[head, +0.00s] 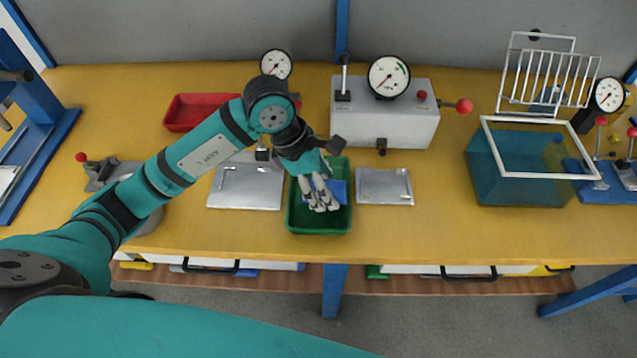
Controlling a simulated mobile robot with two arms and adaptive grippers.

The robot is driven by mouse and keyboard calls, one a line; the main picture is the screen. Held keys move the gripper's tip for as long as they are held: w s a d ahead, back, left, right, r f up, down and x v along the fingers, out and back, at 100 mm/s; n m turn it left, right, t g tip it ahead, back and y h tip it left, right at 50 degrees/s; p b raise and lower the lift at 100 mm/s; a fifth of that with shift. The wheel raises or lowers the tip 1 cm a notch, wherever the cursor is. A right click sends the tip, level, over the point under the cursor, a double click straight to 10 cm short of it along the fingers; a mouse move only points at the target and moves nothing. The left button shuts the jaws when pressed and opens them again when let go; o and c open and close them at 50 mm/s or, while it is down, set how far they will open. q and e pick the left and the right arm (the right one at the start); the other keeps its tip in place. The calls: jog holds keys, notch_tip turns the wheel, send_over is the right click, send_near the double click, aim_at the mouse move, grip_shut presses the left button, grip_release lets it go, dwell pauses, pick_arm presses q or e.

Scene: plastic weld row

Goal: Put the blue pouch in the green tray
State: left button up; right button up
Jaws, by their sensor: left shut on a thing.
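The green tray (320,229) sits on the yellow bench near the middle of the head view. The blue pouch (340,190) shows within the tray's outline, partly hidden behind my fingers. My left gripper (324,208) reaches down over the tray and is shut on the blue pouch. I cannot tell whether the pouch touches the tray's floor. My right gripper is not in view.
Metal plates lie left (245,188) and right (384,187) of the tray. A grey gauge box (400,125) stands behind. A red tray (195,112) is back left. A blue translucent tank (525,180) with a white rim stands right. Bench front is clear.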

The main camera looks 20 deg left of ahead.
pick_arm(q)
jog(key=shift+w+a+f, duration=0.1)
jog(key=shift+w+a, duration=0.45)
jog(key=shift+a, duration=0.1)
jog(key=shift+f, duration=0.25)
jog(key=shift+f+p, duration=0.45)
jog(key=shift+f, duration=1.1)
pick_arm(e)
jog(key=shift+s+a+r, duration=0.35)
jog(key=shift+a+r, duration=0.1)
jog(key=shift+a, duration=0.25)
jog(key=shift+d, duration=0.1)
pick_arm(q)
jog(key=shift+f, duration=0.15)
jog(key=o, duration=1)
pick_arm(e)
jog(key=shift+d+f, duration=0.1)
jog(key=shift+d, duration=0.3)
